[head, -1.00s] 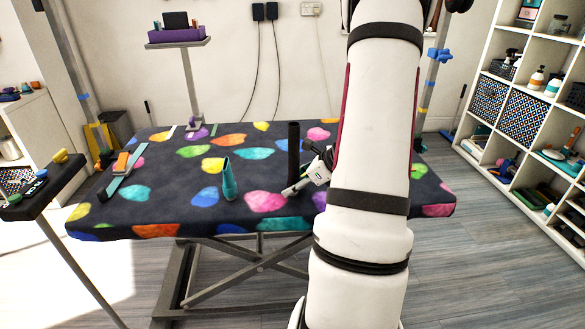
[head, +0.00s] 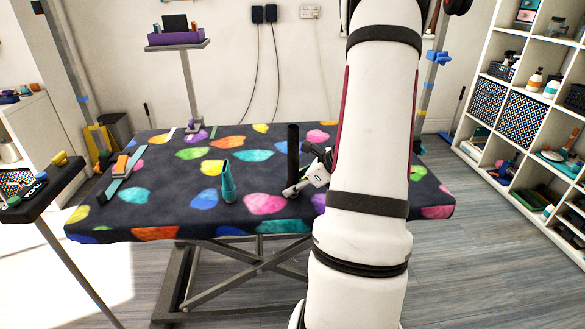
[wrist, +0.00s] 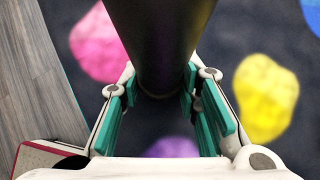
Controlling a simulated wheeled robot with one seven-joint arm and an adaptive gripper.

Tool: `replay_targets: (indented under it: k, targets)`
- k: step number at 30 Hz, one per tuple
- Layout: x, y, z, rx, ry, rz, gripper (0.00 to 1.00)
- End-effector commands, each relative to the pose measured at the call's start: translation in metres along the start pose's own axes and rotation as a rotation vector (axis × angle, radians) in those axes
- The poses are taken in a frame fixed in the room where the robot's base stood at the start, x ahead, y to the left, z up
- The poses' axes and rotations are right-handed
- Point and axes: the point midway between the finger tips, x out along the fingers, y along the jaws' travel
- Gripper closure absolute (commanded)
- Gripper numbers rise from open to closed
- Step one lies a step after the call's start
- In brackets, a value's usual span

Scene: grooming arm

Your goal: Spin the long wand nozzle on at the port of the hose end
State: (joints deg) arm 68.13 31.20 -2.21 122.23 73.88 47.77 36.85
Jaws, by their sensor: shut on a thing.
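A tall black tube, which looks like the long wand nozzle (head: 293,150), stands upright on the patterned table (head: 160,195) right of its middle. My gripper (head: 293,190) is low at its base, coming in from the right. In the wrist view the black tube (wrist: 160,40) rises between the teal finger pads of my gripper (wrist: 162,115), which is shut on it. A shorter teal nozzle (head: 228,182) with a slanted tip stands to the left, apart from the gripper. I cannot make out the hose end or its port; my arm covers part of the table.
An orange and teal tool (head: 122,172) lies at the table's left. A small side stand (head: 40,188) is at the left and a post with a purple tray (head: 176,37) behind. Shelves (head: 530,100) stand right. The table's left middle is mostly clear.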

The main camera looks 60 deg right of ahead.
Motion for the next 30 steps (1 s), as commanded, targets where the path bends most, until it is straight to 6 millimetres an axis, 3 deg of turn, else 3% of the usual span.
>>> replay_targets:
  k: [14, 30]
  targets:
    - [-0.001, 0.0, 0.001, 0.0, 0.0, 0.001, 1.0]
    - [-0.014, 0.0, 0.014, 0.0, 0.0, 0.0, 1.0]
